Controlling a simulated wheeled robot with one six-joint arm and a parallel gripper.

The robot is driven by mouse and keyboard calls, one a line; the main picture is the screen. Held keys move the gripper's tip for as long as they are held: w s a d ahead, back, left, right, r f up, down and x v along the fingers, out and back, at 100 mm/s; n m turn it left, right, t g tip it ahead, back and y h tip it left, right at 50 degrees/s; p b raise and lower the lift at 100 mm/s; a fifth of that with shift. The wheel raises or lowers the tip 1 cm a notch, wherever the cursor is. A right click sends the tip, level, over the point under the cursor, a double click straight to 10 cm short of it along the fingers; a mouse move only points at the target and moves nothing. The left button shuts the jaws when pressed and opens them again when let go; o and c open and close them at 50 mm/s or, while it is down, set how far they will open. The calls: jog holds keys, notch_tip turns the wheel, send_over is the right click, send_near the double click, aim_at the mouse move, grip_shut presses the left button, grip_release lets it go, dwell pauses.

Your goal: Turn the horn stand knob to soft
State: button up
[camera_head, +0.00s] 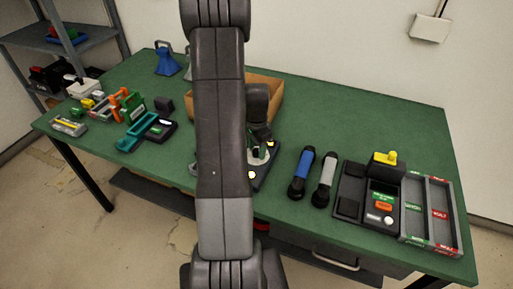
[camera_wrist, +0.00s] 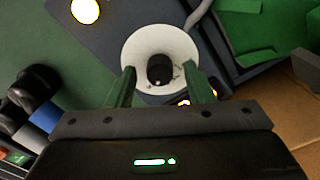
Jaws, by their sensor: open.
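The horn stand (camera_head: 262,179) is a dark slanted base on the green table, partly hidden behind my arm in the head view. The wrist view shows its dark plate (camera_wrist: 110,30) and a pale round horn (camera_wrist: 135,50) with a dark middle. My gripper (camera_wrist: 160,73) is open, its two green fingers on either side of the horn's lower part. I cannot tell whether they touch it. The head view shows my gripper (camera_head: 264,138) just above the stand. I cannot make out the knob or its setting for certain.
A lit round lamp (camera_wrist: 86,10) is on the stand's plate. A blue handset (camera_head: 302,172) and a grey handset (camera_head: 325,178) lie to the right, beside a dark tray with a yellow-topped block (camera_head: 388,160). A cardboard box (camera_head: 268,88) stands behind. Open green table (camera_head: 330,120) lies at the back right.

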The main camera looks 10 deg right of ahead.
jog(key=shift+f, duration=0.3)
jog(key=c, duration=1)
